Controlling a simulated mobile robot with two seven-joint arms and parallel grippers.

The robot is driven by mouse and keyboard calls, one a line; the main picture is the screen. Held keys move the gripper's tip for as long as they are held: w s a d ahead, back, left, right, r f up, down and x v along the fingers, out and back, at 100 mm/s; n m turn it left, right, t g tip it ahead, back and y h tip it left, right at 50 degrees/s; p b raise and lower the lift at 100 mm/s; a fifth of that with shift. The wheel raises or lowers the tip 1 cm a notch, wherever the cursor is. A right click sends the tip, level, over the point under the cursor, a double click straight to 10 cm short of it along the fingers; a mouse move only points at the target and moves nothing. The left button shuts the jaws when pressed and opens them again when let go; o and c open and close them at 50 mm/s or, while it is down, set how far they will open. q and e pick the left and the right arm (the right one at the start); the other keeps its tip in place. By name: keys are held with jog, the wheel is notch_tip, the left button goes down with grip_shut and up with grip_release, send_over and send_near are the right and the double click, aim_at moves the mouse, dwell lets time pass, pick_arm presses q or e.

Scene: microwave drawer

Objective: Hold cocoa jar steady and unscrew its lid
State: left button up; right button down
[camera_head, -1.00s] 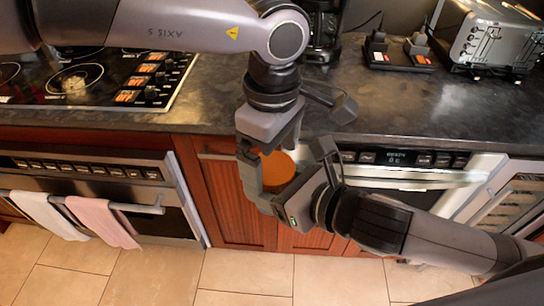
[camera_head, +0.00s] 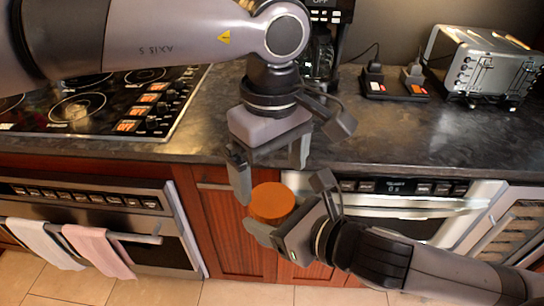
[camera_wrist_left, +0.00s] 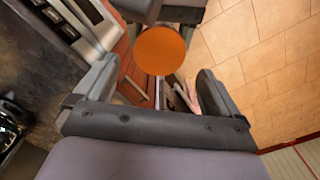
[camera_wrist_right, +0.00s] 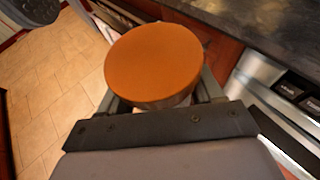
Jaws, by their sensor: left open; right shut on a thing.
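The cocoa jar shows mainly as its round orange-brown lid (camera_head: 272,201), which faces up in front of the counter. My right gripper (camera_head: 268,228) is shut on the jar below the lid and holds it in the air. In the right wrist view the lid (camera_wrist_right: 154,62) covers most of the jar, with a strip of its side below. My left gripper (camera_head: 270,172) is open and empty, above the lid and apart from it. In the left wrist view the lid (camera_wrist_left: 160,50) lies beyond the open fingers. The jar body is mostly hidden.
The dark counter (camera_head: 440,140) runs behind both grippers, with a cooktop (camera_head: 90,100) at left and a toaster (camera_head: 490,65) at right. An oven with towels (camera_head: 95,250) and red cabinet doors (camera_head: 222,220) stand below. The coffee maker (camera_head: 325,40) is behind my left arm.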

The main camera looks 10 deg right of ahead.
aim_at(271, 199)
pick_arm(q)
jog(key=shift+f, duration=2.6)
jog(key=c, duration=1.1)
jog(key=shift+o, duration=0.2)
jog(key=shift+n, duration=1.8)
